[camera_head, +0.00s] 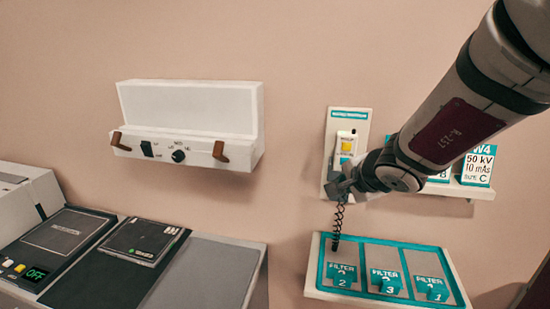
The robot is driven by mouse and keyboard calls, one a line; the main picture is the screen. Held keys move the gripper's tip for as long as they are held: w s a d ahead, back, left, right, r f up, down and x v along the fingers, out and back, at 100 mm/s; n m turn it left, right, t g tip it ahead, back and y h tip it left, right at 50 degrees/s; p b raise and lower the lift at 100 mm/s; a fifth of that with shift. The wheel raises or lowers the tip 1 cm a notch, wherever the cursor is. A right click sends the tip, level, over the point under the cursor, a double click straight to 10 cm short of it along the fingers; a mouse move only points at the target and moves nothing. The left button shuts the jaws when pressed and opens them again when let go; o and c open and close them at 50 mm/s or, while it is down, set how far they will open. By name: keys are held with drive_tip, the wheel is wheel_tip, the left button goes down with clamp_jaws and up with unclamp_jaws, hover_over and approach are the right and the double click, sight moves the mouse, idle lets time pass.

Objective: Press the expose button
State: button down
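A white hand switch (345,138) sits on a pale wall plate with a teal label strip. It has a yellow button (347,147) and small lettering too small to read for certain, so I cannot tell which control is the expose button. A dark coiled cord (338,220) hangs below it. My gripper (343,186) is in front of the lower part of the hand switch, just below the yellow button, and hides that part. Whether it touches the switch, and whether its fingers are open or shut, I cannot tell.
A filter tray (313,276) with teal blocks marked 2, 3 and 1 is below my gripper. A shelf (481,192) with cards is right, partly behind my arm. A white wall box (190,110) hangs left. A console (75,235) with a display reading OFF stands lower left.

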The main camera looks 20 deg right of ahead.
drive_tip(key=shift+w, duration=0.1)
drive_tip(key=w+d+p, duration=0.2)
drive_tip(key=w+d, duration=0.3)
drive_tip(key=w, duration=0.2)
drive_tip(key=shift+p, duration=0.3)
idle(1.3)
drive_tip(key=shift+w+d, duration=0.2)
drive_tip(key=shift+w, duration=0.2)
drive_tip(key=shift+w+d, duration=0.25)
drive_tip(key=shift+w, duration=0.1)
idle(0.8)
drive_tip(key=shift+s+b, duration=0.1)
drive_tip(key=shift+b, duration=0.25)
drive_tip(key=shift+s+a+b, duration=0.45)
drive_tip(key=shift+s+a, duration=0.05)
drive_tip(key=shift+s, duration=0.1)
